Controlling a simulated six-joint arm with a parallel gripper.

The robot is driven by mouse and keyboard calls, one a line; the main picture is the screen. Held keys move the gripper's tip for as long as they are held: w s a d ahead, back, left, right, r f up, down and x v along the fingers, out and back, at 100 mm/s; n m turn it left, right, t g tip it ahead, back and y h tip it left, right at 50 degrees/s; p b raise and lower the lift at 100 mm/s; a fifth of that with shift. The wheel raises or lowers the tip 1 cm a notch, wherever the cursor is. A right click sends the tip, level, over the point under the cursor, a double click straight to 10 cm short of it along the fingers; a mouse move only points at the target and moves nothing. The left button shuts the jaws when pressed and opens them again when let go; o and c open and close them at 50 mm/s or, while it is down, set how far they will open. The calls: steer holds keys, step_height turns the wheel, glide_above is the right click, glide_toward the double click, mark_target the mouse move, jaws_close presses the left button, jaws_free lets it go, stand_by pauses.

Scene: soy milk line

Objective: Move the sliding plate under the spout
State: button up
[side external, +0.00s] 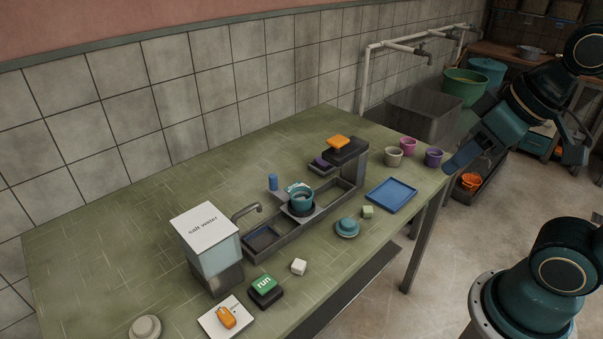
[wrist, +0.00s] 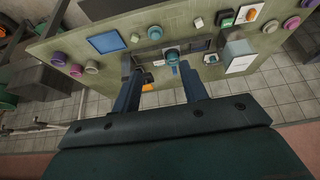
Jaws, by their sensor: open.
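The sliding plate (side external: 279,196) is a grey plate on a dark rail track (side external: 330,208), around the middle of its length. A teal cup (side external: 302,196) stands on it in a dark ring, and a blue upright peg (side external: 273,182) stands at its back edge. In the wrist view the cup (wrist: 171,54) and peg (wrist: 175,70) show beyond the fingers. The spout (side external: 247,208) bends out from the salt water tank (side external: 208,252) over the track's left end, over a dark square pad. My gripper (side external: 473,150) is open and empty, high beyond the table's right end; it also shows in the wrist view (wrist: 157,66).
A press-like block with an orange top (side external: 338,142) stands at the track's right end. A blue tray (side external: 391,195), several small cups, a teal lidded dish (side external: 347,227), small cubes, and a green run button (side external: 264,284) surround the track. The table's back left is clear.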

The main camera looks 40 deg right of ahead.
steer(key=w+r+n, duration=0.3)
steer(key=w, duration=0.9)
steer(key=n+g+y, duration=0.2)
steer(key=n+y, duration=0.1)
steer(key=n, duration=0.3)
glide_above(274, 176)
steer(key=s+d, duration=0.3)
steer(key=d, duration=0.1)
step_height(274, 176, down, 18)
steer(key=shift+s+a+r, duration=0.15)
steer(key=shift+a, duration=0.05)
steer(key=x, duration=1.3)
steer(key=shift+s+a+f, duration=0.15)
steer(key=shift+a+f, duration=0.1)
steer(key=shift+f, duration=0.2)
steer(key=shift+c, duration=0.2)
jaws_close()
